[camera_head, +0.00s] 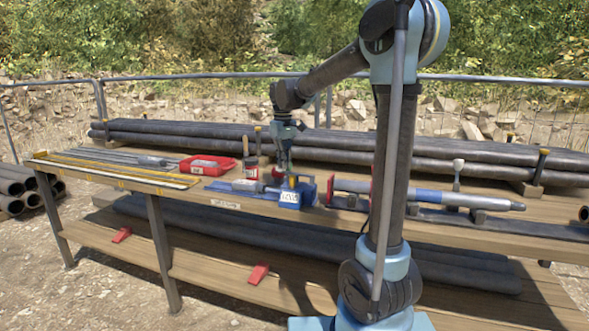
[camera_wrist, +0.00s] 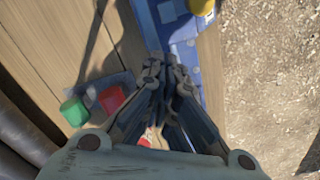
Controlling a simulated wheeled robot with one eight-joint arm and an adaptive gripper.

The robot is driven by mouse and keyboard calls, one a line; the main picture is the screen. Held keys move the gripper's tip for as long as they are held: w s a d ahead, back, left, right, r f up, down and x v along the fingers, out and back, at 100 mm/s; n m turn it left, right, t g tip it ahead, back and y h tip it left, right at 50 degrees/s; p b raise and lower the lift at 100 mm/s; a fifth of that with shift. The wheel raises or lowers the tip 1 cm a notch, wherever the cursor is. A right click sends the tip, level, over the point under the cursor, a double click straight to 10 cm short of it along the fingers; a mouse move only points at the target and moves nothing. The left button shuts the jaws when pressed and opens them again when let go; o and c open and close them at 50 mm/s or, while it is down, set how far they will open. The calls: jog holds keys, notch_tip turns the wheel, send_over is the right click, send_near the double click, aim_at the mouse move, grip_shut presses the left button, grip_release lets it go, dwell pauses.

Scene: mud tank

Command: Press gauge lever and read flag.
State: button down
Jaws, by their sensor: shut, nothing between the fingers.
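A blue block with a white label (camera_head: 289,198) sits at the bench's front edge in the head view; I take it to be the gauge, though I cannot make out its lever or flag. My gripper (camera_head: 278,174) points down just behind and left of it. In the wrist view the shut, empty fingers (camera_wrist: 166,82) hang over a blue body (camera_wrist: 180,28) with a yellow knob (camera_wrist: 202,6) at the top edge. I cannot tell whether the fingertips touch it. A green piece (camera_wrist: 74,111) and a red piece (camera_wrist: 111,100) lie to the left.
A blue-and-grey tube (camera_head: 440,197) lies right. Long dark pipes (camera_head: 180,132) run behind. Open ground shows beyond the bench edge in the wrist view.

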jog(key=shift+r, duration=0.1)
dwell(0.3)
notch_tip(320, 180, up, 11)
dwell(1.1)
jog(key=s+d+f+m+t, duration=0.1)
jog(key=s+d+f+m, duration=0.1)
jog(key=s+d+f, duration=0.5)
jog(key=s+d+f+m, duration=0.2)
jog(key=s+d+f, duration=0.2)
jog(key=s+d, duration=0.5)
jog(key=s+d+f+m, duration=0.2)
jog(key=s+f, duration=0.6)
jog(key=f, duration=0.1)
jog(key=s+d+f+m+t, duration=0.1)
jog(key=s+d+f, duration=0.2)
jog(key=s+f, duration=0.4)
notch_tip(320, 180, down, 2)
jog(key=shift+s+d+f+m, duration=0.1)
jog(key=shift+s+d+m, duration=0.2)
jog(key=shift+s+m, duration=0.1)
